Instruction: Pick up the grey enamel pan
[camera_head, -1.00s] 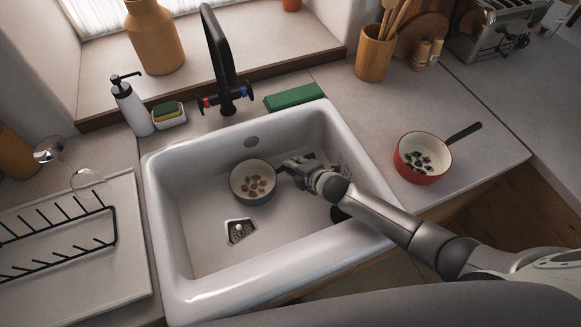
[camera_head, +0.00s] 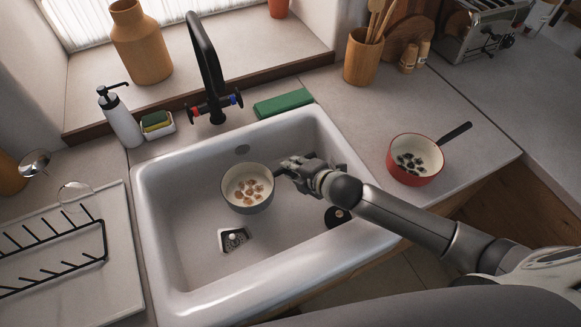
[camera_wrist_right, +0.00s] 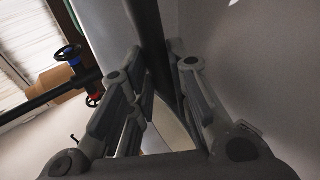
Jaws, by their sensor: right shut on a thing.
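The grey enamel pan (camera_head: 262,204) is in the sink space, its pale inside holding several brown pieces. Its dark handle points right toward my right gripper (camera_head: 284,169). In the right wrist view a dark bar, the pan's handle (camera_wrist_right: 153,40), lies between the fingers of my right gripper (camera_wrist_right: 153,75). The right gripper is shut on this handle. The pan looks roughly level and seems raised a little off the sink floor; the gap beneath is hard to judge. My left gripper is not in view.
The white sink (camera_head: 155,225) has a drain (camera_head: 235,240) and a dark round object (camera_head: 338,217) partly behind my arm. A black faucet (camera_head: 207,60) stands behind. A red pan (camera_head: 415,172) is on the right counter. A black dish rack (camera_head: 104,240) is left.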

